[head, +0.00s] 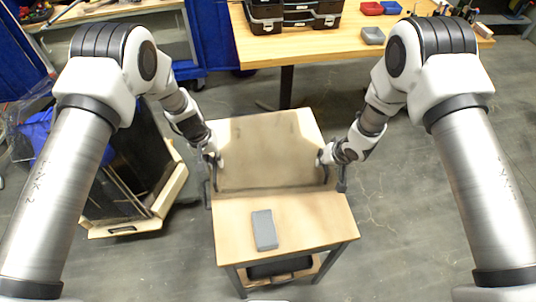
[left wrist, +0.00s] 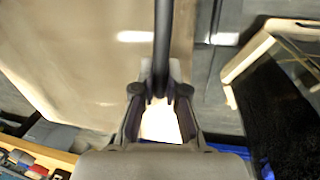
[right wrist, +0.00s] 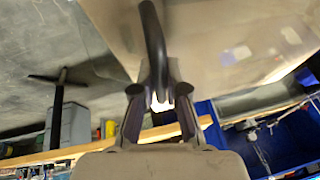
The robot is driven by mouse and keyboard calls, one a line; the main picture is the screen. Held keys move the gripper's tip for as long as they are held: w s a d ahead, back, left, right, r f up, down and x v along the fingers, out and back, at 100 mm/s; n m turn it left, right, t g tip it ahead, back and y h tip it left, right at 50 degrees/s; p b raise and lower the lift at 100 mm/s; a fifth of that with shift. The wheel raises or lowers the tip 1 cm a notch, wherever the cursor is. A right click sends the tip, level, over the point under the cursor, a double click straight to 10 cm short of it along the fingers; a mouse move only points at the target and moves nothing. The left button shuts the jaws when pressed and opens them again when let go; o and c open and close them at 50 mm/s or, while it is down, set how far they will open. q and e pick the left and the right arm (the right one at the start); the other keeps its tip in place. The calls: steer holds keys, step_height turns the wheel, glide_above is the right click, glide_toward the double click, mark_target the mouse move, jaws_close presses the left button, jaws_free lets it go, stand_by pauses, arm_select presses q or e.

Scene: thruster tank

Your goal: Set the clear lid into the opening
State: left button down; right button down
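A broad tan panel with glossy highlights (head: 265,150) spans between my grippers behind the small wooden stand; it appears to be the lid, though I cannot tell that it is clear. Dark handles stand at its left and right sides. My left gripper (head: 213,164) is closed around the left handle, a dark bar in the left wrist view (left wrist: 162,50). My right gripper (head: 326,162) is closed around the right handle, a dark curved bar in the right wrist view (right wrist: 153,40). I cannot make out the opening, or whether the panel rests on anything.
A grey block (head: 264,230) lies on the wooden stand (head: 315,228). A dark wood-framed box (head: 125,231) stands on the floor at the left. A workbench (head: 315,47) with black cases (head: 290,14) and small bins stands behind. Floor at the right is clear.

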stand_by(0.3)
